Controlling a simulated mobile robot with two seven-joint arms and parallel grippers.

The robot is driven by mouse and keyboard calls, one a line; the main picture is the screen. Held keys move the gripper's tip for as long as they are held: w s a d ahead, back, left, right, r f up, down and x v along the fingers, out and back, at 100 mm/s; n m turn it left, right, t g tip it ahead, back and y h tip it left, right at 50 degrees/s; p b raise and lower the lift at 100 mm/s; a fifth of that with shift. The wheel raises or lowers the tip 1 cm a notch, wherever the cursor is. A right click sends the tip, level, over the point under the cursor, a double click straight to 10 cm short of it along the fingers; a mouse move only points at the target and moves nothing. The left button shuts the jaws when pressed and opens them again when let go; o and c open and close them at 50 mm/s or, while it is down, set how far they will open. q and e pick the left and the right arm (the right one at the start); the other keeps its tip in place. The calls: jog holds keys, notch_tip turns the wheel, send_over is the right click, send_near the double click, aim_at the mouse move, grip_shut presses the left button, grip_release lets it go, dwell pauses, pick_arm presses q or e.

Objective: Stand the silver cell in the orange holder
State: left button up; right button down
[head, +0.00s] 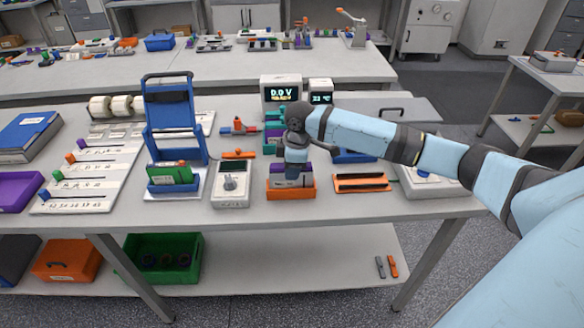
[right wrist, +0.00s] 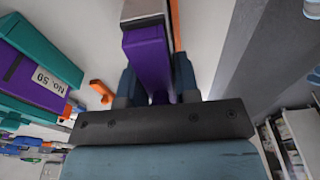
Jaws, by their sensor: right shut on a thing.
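The orange holder (head: 291,193) stands near the front edge of the bench, right of the white meter. My right gripper (head: 292,174) is directly above it, pointing down, its fingers close to the holder's top. In the right wrist view the gripper (right wrist: 157,92) is shut on a block with a purple near part and a silver-grey far end, which I take for the silver cell (right wrist: 146,50). An orange edge shows beside its far end. The fingers hide much of the cell in the head view, so I cannot tell whether it rests in the holder. My left gripper is not in view.
A white meter (head: 231,186) stands close left of the holder, and an orange-and-black tray (head: 361,183) lies to its right. A blue stand (head: 172,115) rises at left. The front edge is close.

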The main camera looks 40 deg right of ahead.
jog(key=c, duration=1.3)
grip_release()
jog(key=shift+f, duration=0.1)
jog(key=o, duration=0.5)
jog(key=shift+c, duration=0.2)
notch_tip(320, 180, up, 12)
jog(key=d, duration=0.1)
jog(key=shift+s, duration=0.4)
jog(key=shift+d, duration=0.1)
